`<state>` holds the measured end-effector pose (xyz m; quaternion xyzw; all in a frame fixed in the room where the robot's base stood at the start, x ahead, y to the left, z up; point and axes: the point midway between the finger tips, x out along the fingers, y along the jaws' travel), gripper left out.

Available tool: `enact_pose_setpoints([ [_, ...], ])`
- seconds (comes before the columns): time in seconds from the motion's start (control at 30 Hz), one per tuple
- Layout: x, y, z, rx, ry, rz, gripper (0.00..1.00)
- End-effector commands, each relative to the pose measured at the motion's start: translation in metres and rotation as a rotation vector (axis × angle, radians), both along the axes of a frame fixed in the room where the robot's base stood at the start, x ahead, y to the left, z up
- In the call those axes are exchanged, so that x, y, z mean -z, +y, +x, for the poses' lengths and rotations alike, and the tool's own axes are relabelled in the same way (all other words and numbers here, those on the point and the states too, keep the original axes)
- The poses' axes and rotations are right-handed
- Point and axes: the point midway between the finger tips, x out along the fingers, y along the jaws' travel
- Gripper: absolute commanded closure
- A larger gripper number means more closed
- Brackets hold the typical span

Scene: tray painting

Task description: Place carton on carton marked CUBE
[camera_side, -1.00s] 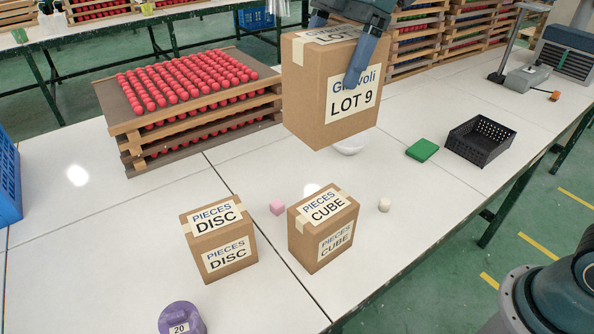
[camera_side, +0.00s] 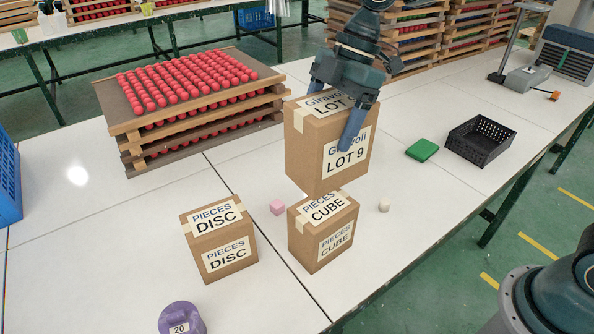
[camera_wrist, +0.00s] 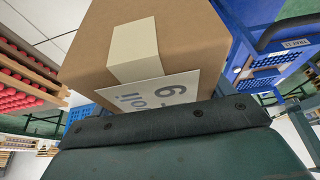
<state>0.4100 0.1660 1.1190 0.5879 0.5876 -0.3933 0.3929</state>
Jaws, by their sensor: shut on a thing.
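A brown carton labelled LOT 9 (camera_side: 308,158) is held upright in my gripper (camera_side: 333,122), whose fingers are shut on its upper part. It fills much of the wrist view (camera_wrist: 190,45), with its tape and part of its label showing. The carton marked CUBE (camera_side: 308,243) stands upright on the white table. The held carton is above and appears slightly behind it, its lower edge overlapping the CUBE carton's top edge in the side view. Whether they touch I cannot tell. The carton marked DISC (camera_side: 205,250) stands to the left of the CUBE carton.
A pink cube (camera_side: 277,207) and a cream piece (camera_side: 384,205) lie beside the CUBE carton. A purple weight (camera_side: 181,320) stands in front. Stacked trays of red balls (camera_side: 130,130) are back left. A green block (camera_side: 422,150) and a black basket (camera_side: 480,150) are right.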

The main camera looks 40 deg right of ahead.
Motion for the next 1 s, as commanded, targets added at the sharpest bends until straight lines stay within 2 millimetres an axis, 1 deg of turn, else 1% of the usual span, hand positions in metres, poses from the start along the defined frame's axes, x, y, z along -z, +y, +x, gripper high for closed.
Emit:
enact_pose_setpoints([
  [0.03,0.009,0.000,-0.001,-0.001,0.002,0.000,0.59],
  [0.1,0.020,0.001,0.000,-0.001,0.002,0.001,0.59],
  [0.2,0.033,0.000,0.000,0.000,0.001,0.000,0.59],
  [0.33,0.041,0.001,0.000,-0.001,-0.002,0.002,0.59],
  [0.57,0.044,0.001,0.001,0.000,-0.002,0.002,0.59],
  [0.67,0.048,0.001,0.000,-0.001,0.000,0.002,0.59],
  [1.0,0.083,0.001,0.000,-0.001,0.000,0.001,0.59],
])
